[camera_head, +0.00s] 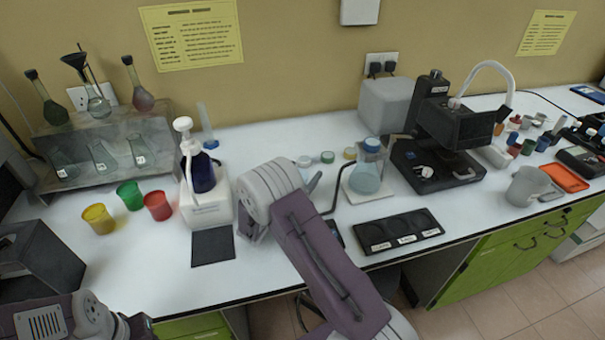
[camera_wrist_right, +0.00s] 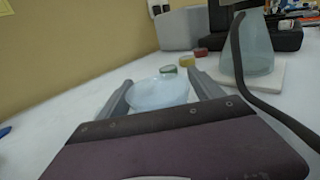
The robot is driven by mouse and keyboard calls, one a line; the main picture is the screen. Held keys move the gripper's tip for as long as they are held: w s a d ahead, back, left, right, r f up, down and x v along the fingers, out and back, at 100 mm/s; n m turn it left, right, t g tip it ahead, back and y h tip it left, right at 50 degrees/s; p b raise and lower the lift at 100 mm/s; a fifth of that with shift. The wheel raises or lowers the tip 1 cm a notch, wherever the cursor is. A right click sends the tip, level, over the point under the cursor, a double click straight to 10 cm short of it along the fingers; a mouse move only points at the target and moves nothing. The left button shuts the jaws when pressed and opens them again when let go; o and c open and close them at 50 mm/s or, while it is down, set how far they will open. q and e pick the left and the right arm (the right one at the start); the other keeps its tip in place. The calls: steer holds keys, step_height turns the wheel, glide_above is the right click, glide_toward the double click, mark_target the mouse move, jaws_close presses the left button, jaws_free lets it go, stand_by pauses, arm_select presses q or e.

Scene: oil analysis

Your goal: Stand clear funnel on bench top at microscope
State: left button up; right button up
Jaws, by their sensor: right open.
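A clear, pale-blue bowl-shaped piece, which looks like the clear funnel (camera_wrist_right: 158,94), is between the fingers of my right gripper (camera_wrist_right: 162,92) in the right wrist view. The fingers are open, one on each side of it; I cannot tell whether they touch it. Its lower part is hidden by the gripper body. In the head view my right gripper (camera_head: 310,181) is low over the bench top, mostly hidden behind my arm. The microscope (camera_head: 445,130) stands black on the bench to the right. My left arm shows at the lower left, but its fingers are not visible.
A flask with a blue cap (camera_head: 366,178) stands on a white plate, with a dark curved rod beside it. A black labelled tray (camera_head: 398,231) lies near the front edge. Small green (camera_head: 327,157) and yellow (camera_head: 350,153) lids lie behind. A pump bottle (camera_head: 198,172) stands left.

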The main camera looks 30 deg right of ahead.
steer(key=v, duration=1.2)
steer(key=shift+b, duration=0.3)
